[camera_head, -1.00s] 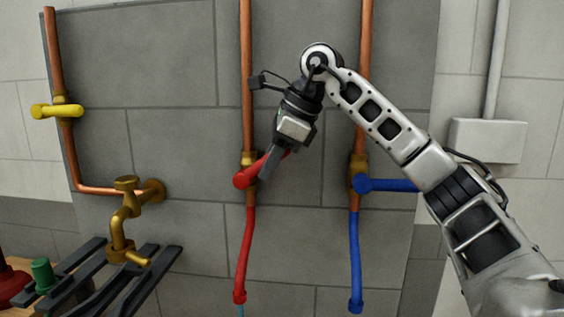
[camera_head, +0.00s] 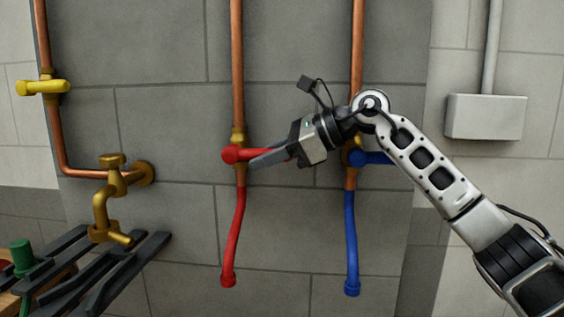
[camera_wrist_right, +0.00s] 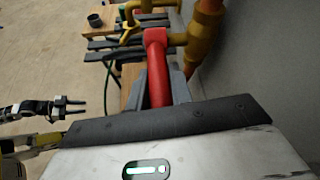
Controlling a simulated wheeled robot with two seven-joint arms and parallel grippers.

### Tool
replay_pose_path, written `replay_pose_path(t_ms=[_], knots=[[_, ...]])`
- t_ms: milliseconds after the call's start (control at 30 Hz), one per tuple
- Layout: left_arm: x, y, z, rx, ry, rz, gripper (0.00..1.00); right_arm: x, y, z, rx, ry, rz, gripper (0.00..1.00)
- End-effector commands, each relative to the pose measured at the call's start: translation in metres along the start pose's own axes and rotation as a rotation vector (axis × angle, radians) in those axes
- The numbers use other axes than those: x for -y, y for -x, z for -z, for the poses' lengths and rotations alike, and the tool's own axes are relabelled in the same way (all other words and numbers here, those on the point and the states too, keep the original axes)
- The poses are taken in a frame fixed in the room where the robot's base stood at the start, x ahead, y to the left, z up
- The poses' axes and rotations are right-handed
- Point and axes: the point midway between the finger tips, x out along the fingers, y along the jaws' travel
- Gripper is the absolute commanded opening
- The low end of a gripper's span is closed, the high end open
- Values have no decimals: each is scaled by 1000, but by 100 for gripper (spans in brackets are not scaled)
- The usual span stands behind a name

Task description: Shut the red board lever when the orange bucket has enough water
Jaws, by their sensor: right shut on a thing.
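The red lever (camera_head: 258,154) lies level, crosswise to its upright copper pipe, in the head view. My right gripper (camera_head: 268,160) is shut on it from the right. In the right wrist view the red lever (camera_wrist_right: 156,75) runs between the two fingers to its brass valve (camera_wrist_right: 200,38). The red hose (camera_head: 235,235) hangs below, and no water shows at its mouth. The orange bucket is not in view, so its water level cannot be seen. My left gripper (camera_wrist_right: 72,106) shows at the left of the right wrist view, fingers apart and empty.
The blue lever (camera_head: 374,158) is just right of my right gripper, with a blue hose (camera_head: 351,240) below. A yellow lever (camera_head: 43,88) and brass tap (camera_head: 108,205) are at left. Dark slats (camera_head: 105,270) stand lower left. A grey box (camera_head: 486,117) is on the right wall.

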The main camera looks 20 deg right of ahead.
Motion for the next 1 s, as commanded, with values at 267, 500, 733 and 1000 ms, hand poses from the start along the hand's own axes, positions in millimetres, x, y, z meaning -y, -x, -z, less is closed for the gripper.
replay_pose_path(t_ms=[267,500,733,1000], knots=[[1,-1,-2,-4,-4,2,36,-1,-2,0,29,-1,2,0],[1,0,-1,-7,-5,2,36,-1,-2,0,28,-2,2,0],[1,0,0,-8,-5,2,36,-1,-2,0,27,-1,2,43],[0,0,2,-11,-6,2,36,0,1,-6,27,1,2,43]])
